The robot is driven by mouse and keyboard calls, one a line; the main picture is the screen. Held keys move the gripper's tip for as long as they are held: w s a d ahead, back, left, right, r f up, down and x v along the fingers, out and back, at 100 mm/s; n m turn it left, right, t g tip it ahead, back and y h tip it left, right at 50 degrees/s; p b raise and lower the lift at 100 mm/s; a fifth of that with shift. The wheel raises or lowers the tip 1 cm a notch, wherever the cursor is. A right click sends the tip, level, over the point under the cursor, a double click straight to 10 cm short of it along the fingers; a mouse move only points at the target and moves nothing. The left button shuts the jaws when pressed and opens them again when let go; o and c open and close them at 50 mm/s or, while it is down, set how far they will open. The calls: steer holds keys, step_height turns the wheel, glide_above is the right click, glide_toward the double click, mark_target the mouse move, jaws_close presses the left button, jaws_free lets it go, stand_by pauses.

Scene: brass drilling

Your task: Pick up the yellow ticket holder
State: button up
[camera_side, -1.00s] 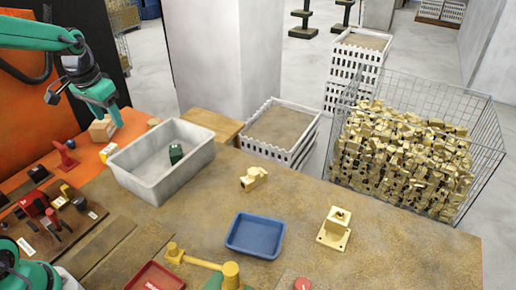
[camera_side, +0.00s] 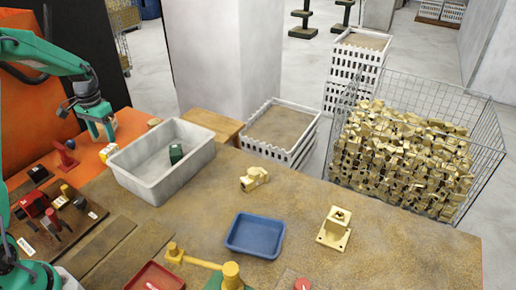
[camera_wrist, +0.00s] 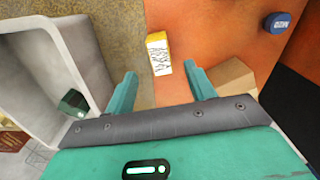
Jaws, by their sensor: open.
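The yellow ticket holder (camera_wrist: 158,40), a small block with a yellow top and a white face with dark writing, stands on the orange surface near its edge with the brown bench. In the side view it shows small (camera_side: 108,151), next to the grey bin. My gripper (camera_side: 101,136) is open and empty, pointing down just above and behind the holder. In the wrist view the holder lies just beyond the gap between my fingertips (camera_wrist: 161,76), apart from both fingers.
A grey bin (camera_side: 128,175) with a dark green block (camera_side: 176,153) stands close beside the holder. A tan block (camera_wrist: 233,76) is near one finger. A red clamp-like object (camera_side: 66,156) stands left. A blue round object (camera_wrist: 278,22) lies farther off.

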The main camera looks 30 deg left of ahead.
mark_target(108, 149)
steer(key=shift+f, duration=1.3)
steer(key=shift+f, duration=2.6)
steer(key=c, duration=1.1)
